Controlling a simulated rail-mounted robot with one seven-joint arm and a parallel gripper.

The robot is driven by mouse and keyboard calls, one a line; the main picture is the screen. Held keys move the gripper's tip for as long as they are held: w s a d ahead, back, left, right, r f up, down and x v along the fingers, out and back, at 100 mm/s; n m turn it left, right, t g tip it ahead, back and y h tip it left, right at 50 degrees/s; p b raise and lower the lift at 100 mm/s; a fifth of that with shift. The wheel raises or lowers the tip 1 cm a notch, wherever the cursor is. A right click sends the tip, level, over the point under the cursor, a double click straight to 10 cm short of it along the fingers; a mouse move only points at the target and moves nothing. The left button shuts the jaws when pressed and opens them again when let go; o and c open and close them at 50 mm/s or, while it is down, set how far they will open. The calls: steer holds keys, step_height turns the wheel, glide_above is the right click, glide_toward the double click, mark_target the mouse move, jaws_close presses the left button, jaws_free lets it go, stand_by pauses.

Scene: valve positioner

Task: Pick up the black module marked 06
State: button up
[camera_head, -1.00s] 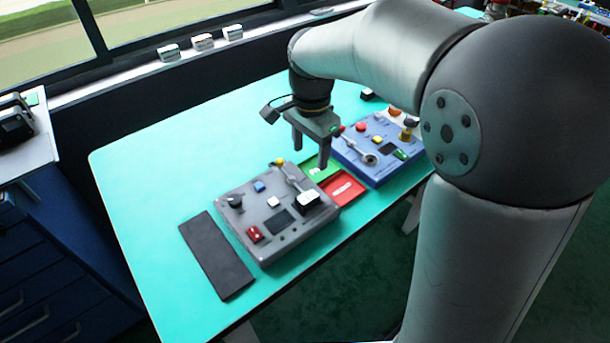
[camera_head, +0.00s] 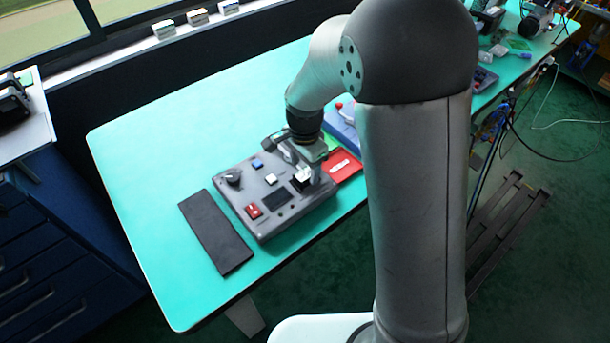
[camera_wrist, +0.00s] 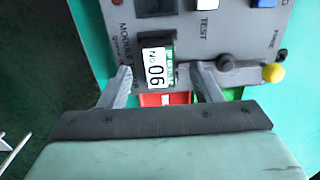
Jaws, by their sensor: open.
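The black module marked 06 (camera_wrist: 157,68) sits on the grey control box near its edge, with its white label showing in the wrist view. In the head view the module (camera_head: 301,180) is partly hidden by my gripper. My gripper (camera_wrist: 165,78) is open, one finger on each side of the module as seen in the wrist view. I cannot tell how far the fingertips reach down beside it. The grey box (camera_head: 238,206) carries the module at its right side in the head view.
A lever with a yellow knob (camera_wrist: 273,72) stands close to the right finger. Red (camera_head: 345,168) and green trays lie beside the box, with a blue box (camera_head: 341,128) beyond. A dark mat (camera_head: 216,232) lies left. The table's left part is clear.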

mark_target(305, 173)
steer(key=shift+f, duration=1.55)
steer(key=c, duration=1.1)
steer(key=shift+r, duration=0.1)
